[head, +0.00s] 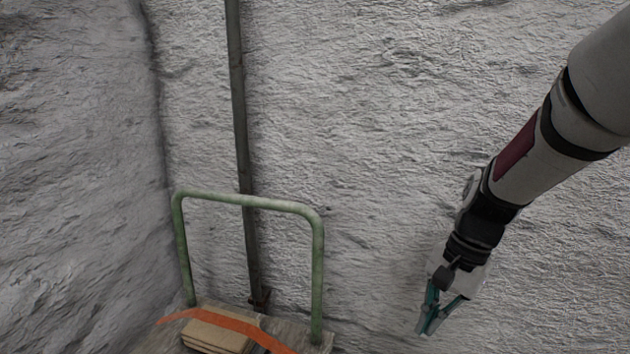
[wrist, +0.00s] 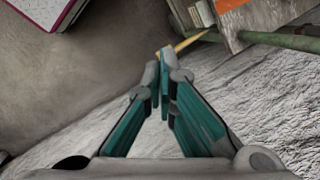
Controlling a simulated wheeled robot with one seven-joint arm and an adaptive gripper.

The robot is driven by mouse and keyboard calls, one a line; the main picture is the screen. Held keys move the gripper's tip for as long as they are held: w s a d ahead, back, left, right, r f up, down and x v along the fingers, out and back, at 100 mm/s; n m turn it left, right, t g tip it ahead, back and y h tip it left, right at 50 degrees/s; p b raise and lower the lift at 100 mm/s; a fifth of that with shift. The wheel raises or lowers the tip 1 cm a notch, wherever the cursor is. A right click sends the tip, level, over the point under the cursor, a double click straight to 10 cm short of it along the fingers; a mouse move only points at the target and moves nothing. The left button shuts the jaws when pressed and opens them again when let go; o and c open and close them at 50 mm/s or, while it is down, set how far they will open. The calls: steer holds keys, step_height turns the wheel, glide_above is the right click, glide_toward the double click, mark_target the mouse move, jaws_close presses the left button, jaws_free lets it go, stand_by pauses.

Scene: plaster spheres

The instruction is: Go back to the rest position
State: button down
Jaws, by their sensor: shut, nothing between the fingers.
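My gripper (head: 424,330) hangs at the lower right of the head view at the end of my arm, pointing down in front of the rough wall. Its teal fingers are shut and empty. The closed fingertips also show in the middle of the wrist view (wrist: 164,62). Nothing touches the fingers that I can see.
A cart (head: 319,270) with a green tube handle stands left of my gripper. It carries flat brown boards (head: 215,334) and an orange strap (head: 232,324). A dark pole (head: 240,110) runs up the rough grey wall (head: 400,150). The space between cart and gripper is clear.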

steer(key=s+a+r+n+h, duration=0.15)
steer(key=s+r+n, duration=0.35)
steer(key=s+r, duration=0.6)
steer(key=s+d+f+n+t+h, duration=0.15)
steer(key=s+n, duration=0.25)
steer(key=s, duration=1.1)
step_height(320, 180, up, 20)
steer(key=t+p, duration=0.3)
steer(key=p, duration=1.4)
steer(key=shift+a+f, duration=0.25)
steer(key=shift+a, duration=0.1)
steer(key=shift+w+n, duration=0.1)
steer(key=shift+n, duration=0.2)
